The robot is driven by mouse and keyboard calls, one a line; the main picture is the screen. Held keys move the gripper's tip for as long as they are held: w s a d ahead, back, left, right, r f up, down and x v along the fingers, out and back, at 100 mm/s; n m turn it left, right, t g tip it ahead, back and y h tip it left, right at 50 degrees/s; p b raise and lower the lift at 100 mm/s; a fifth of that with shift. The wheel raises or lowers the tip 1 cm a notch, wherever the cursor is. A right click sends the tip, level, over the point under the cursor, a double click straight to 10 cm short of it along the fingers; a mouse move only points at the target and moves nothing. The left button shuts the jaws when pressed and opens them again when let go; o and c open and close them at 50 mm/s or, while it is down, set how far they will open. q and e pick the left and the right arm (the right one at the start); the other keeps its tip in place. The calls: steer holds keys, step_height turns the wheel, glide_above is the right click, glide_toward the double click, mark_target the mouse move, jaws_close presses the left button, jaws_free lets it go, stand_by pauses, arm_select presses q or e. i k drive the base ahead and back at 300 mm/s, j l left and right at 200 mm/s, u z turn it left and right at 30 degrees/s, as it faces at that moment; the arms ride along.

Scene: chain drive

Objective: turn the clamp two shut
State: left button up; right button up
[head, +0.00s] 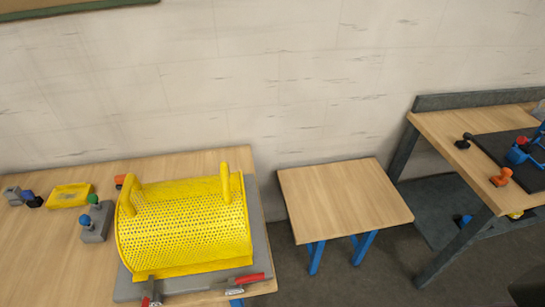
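A yellow perforated guard (185,232) with two upright yellow handles sits on a grey base plate (262,240) on the left table. A clamp with a red handle (250,279) lies at the plate's front right, its handle roughly level. Another red-handled clamp (150,300) is at the front left, cut by the picture's bottom edge. A small orange-red part (119,180) shows behind the guard's left handle. I cannot tell which of these is clamp two. Neither of my grippers is in view.
On the left table are a yellow tray (70,195), a grey block with green and blue knobs (96,223), and small grey and blue parts (24,196). A small bare table (345,198) stands in the middle. The right workbench (450,128) holds a dark mat (492,145) and blue parts.

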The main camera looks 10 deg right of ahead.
mark_target(250, 278)
steer(key=j+z, duration=0.1)
steer(key=l+u, duration=0.7)
steer(key=l, duration=0.15)
steer(key=l+u, duration=0.35)
steer(key=k+l, duration=0.1)
steer(key=k, duration=0.6)
steer(key=i, duration=0.7)
